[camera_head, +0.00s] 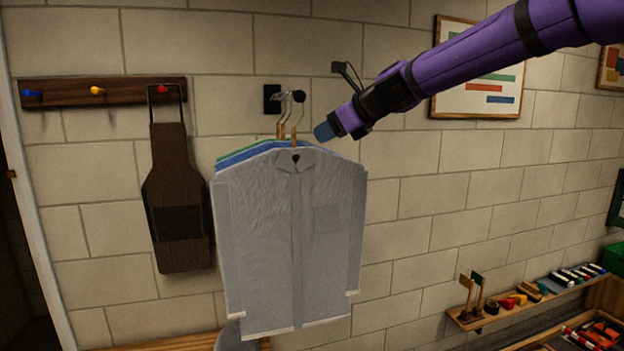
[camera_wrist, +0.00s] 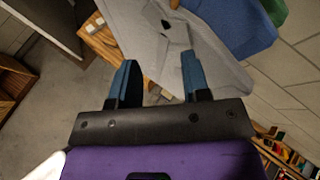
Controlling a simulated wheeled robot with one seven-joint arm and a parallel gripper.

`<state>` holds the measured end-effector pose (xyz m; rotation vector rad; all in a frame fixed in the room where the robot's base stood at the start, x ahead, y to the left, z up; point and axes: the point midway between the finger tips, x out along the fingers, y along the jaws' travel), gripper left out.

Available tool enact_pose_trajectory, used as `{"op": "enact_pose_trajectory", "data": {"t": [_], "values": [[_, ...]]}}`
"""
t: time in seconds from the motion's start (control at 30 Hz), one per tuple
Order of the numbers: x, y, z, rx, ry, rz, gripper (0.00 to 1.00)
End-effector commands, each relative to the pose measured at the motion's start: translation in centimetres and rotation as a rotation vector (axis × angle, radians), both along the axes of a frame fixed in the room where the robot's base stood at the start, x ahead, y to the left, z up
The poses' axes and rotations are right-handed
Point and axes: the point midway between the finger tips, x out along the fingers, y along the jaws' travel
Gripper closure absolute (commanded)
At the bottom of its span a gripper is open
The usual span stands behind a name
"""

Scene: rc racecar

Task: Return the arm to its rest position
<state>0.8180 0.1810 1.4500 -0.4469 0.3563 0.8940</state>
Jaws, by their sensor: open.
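My purple arm reaches in from the upper right in the head view, and my gripper (camera_head: 325,131) is beside the hanger hooks, in front of the wall. In the wrist view my gripper (camera_wrist: 158,75) shows two blue fingers set apart with nothing held between them. A grey shirt (camera_head: 285,240) hangs on a hanger from a wall hook (camera_head: 299,97), with a blue and a green garment behind it. The grey shirt (camera_wrist: 215,60) also shows beyond the fingers in the wrist view. Whether a finger touches the hanger or shirt, I cannot tell.
A brown apron (camera_head: 175,190) hangs from a wooden peg rack (camera_head: 60,92) at left. A framed picture (camera_head: 500,95) is on the wall behind my arm. A narrow shelf (camera_head: 530,303) with small items is at lower right.

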Motion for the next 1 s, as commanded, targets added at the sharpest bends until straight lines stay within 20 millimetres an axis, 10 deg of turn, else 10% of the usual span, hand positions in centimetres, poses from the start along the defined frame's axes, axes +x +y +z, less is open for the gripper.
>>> {"op": "enact_pose_trajectory", "data": {"t": [0.5, 1.0], "values": [[-17.1, -8.9, -6.1, -1.033, -0.398, 0.598, 0.57], [-34.7, -22.1, -11.1, -1.566, -0.577, 1.303, 0.57]]}}
